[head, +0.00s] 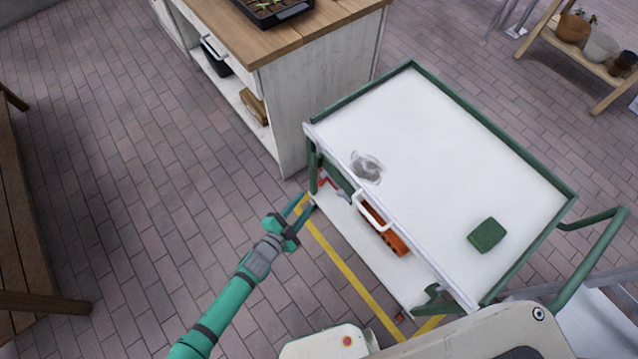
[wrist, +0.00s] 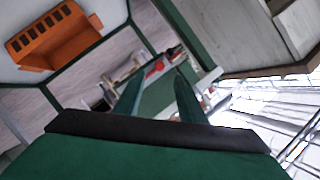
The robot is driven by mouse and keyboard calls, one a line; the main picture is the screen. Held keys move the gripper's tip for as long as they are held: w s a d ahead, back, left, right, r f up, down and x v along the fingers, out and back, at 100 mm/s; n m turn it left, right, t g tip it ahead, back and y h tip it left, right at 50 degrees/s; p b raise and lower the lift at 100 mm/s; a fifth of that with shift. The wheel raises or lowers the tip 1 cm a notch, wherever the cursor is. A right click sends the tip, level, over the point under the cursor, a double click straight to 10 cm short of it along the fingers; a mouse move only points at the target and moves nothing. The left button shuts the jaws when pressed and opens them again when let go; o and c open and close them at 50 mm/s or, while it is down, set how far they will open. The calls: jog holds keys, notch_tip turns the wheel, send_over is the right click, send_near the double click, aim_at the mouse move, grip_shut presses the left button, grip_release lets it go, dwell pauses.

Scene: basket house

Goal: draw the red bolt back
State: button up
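A small red part, which looks like the bolt (head: 327,182), shows under the top edge of the green and white cart (head: 440,150), near its far left corner. In the wrist view the red bolt (wrist: 154,68) appears beyond my fingertips, beside a green panel and pale metal parts. My gripper (head: 301,205) is outside the cart's left side, a little short of the bolt. Its two green fingers (wrist: 159,74) stand apart with nothing seen between them. The bolt's far end and mount are partly hidden.
A white handle (head: 372,210) juts from the cart's side. An orange slotted box (head: 388,238) stands on the lower shelf. A green block (head: 487,235) and a clear object (head: 367,167) are on top. A wooden-topped cabinet (head: 270,70) stands behind.

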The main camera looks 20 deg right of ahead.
aim_at(319, 184)
jog(key=x, duration=1.1)
jog(key=shift+w+d, duration=0.1)
jog(key=shift+d, duration=0.15)
grip_shut()
